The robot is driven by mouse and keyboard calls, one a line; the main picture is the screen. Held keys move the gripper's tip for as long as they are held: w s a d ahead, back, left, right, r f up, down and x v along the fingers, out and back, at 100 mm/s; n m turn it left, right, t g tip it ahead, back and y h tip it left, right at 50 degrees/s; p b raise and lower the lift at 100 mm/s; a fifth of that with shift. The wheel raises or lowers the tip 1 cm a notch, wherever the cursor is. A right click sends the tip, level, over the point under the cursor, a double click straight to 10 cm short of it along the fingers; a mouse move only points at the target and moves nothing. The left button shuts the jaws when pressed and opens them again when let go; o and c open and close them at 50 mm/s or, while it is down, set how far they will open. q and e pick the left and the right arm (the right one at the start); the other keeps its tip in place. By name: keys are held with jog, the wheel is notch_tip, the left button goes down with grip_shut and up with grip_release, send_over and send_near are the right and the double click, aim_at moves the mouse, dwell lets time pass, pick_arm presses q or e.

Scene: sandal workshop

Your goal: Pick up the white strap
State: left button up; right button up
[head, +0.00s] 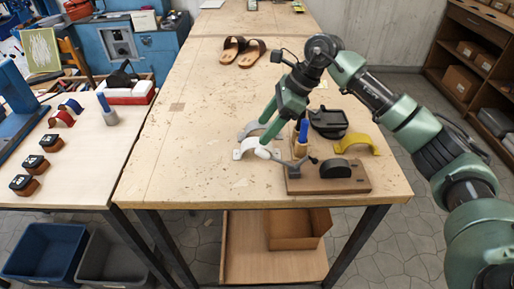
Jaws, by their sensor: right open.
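The white strap (246,147) is a small arched piece on the wooden workbench, left of the wooden block. My right gripper (268,136) comes down from the upper right, open, with its fingers close above and beside the strap. I cannot tell whether they touch it; the fingers partly cover the strap's right side. A grey strap (247,129) lies just behind the white one, and a yellow strap (358,145) lies at the right. My left gripper is not in view.
A wooden block (325,184) with a dark round part stands at the bench's front, close to my right gripper. A blue-handled tool (303,131) stands upright there. A black object (328,122) lies behind. Brown sandals (242,50) lie far back. The bench's left half is clear.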

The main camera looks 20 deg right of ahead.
aim_at(256, 142)
jog(key=shift+s+a+f+p, duration=0.1)
jog(key=shift+a+f+p, duration=0.15)
jog(key=shift+f, duration=0.2)
jog(key=shift+a+f+p, duration=0.1)
jog(key=shift+f+p, duration=0.2)
jog(key=shift+f, duration=0.15)
jog(key=x, duration=0.1)
jog(key=p+x, duration=0.1)
jog(key=x, duration=0.1)
jog(key=shift+s+a+f, duration=0.15)
jog(key=shift+a+f, duration=0.05)
jog(key=shift+a, duration=0.1)
jog(key=shift+f, duration=0.3)
jog(key=c, duration=1.3)
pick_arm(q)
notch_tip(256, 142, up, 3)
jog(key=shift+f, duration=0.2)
pick_arm(e)
grip_shut()
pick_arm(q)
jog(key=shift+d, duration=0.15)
pick_arm(e)
jog(key=shift+r, duration=0.15)
